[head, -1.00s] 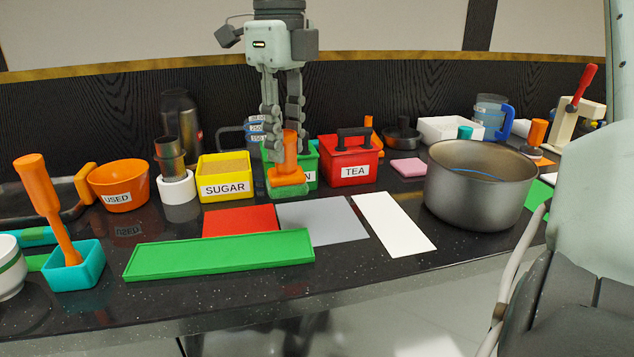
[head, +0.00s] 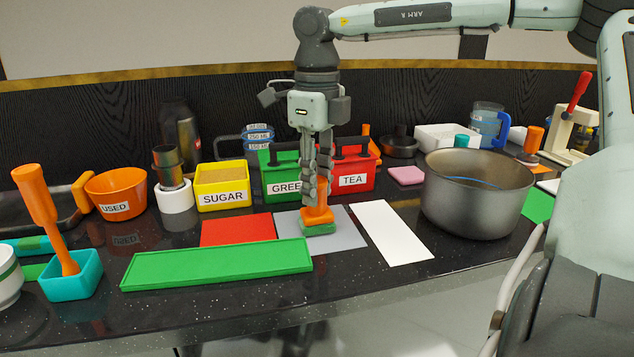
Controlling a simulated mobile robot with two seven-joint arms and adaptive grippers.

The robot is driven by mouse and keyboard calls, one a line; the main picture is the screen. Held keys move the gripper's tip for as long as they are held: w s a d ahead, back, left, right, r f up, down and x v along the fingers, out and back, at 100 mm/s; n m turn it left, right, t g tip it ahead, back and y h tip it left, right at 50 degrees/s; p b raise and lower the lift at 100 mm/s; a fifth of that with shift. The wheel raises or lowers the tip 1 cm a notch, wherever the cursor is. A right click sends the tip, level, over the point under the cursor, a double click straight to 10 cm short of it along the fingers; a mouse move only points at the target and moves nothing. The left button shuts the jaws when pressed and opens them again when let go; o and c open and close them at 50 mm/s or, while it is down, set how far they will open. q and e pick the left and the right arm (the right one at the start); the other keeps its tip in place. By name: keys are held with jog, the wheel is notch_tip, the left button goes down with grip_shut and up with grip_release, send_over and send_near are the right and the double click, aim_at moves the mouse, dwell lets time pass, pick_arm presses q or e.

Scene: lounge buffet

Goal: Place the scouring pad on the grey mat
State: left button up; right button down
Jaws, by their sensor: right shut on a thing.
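The scouring pad (head: 319,229) is a green block with an orange handle (head: 317,214) on top. My right gripper (head: 317,200) points straight down and is shut on the orange handle. The pad is upright over the left-middle part of the grey mat (head: 347,236); I cannot tell whether its underside touches the mat. The grey mat lies flat on the dark counter. The gripper and pad hide part of it. My left gripper is not in view.
A red mat (head: 236,230) lies left of the grey mat and a white mat (head: 390,232) right. A green tray (head: 215,264) lies in front. Behind stand the GREEN box (head: 279,183), TEA box (head: 353,181) and SUGAR box (head: 222,190). A metal pot (head: 475,195) stands at right.

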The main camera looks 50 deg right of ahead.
jog(key=shift+f, duration=0.15)
jog(key=c, duration=1.2)
grip_release()
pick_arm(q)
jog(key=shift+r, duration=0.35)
